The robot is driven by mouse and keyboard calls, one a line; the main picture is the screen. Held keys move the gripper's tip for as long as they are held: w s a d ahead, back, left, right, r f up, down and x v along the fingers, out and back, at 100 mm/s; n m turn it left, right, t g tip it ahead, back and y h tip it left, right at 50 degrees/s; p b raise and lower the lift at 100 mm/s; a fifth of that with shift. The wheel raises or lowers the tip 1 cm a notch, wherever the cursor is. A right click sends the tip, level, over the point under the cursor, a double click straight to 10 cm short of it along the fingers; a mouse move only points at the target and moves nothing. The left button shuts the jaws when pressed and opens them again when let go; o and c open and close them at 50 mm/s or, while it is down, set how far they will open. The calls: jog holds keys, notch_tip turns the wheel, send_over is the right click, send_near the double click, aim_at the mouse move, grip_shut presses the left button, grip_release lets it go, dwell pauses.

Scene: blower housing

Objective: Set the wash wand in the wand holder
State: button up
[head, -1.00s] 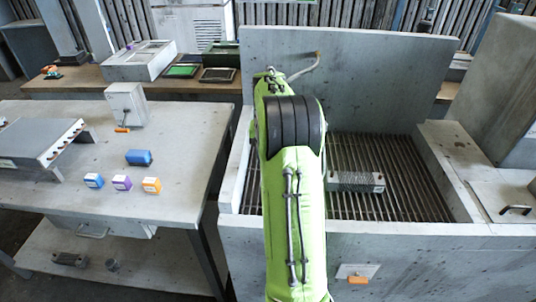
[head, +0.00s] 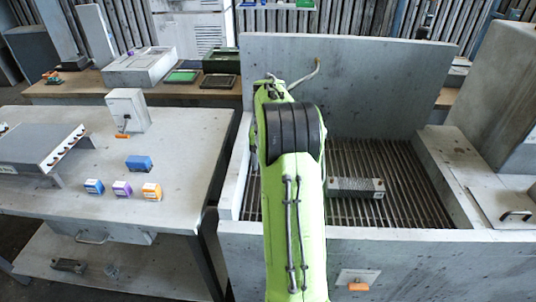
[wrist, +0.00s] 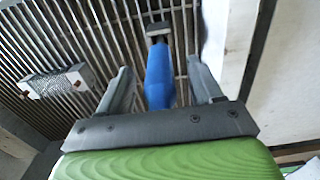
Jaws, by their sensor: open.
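In the wrist view, a blue handle (wrist: 160,80), which looks like the wash wand's, lies between the two fingers of my gripper (wrist: 159,66). The fingers are open, with a visible gap on each side of the handle. A small grey bracket-like piece (wrist: 157,29) is at the handle's far end; I cannot tell whether it is the wand's head or the wand holder. The slatted grate (wrist: 95,30) lies behind it. In the head view, my arm hides the gripper and the blue handle.
A grey finned block (head: 356,188) lies on the grate of the wash basin (head: 350,42), and also shows in the wrist view (wrist: 58,82). A bent pipe (head: 306,72) shows before the basin's back panel. The left table (head: 180,185) holds several small coloured boxes.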

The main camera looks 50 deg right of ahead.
notch_tip(320, 180, up, 16)
jog(key=p, duration=0.5)
jog(key=shift+f, duration=0.2)
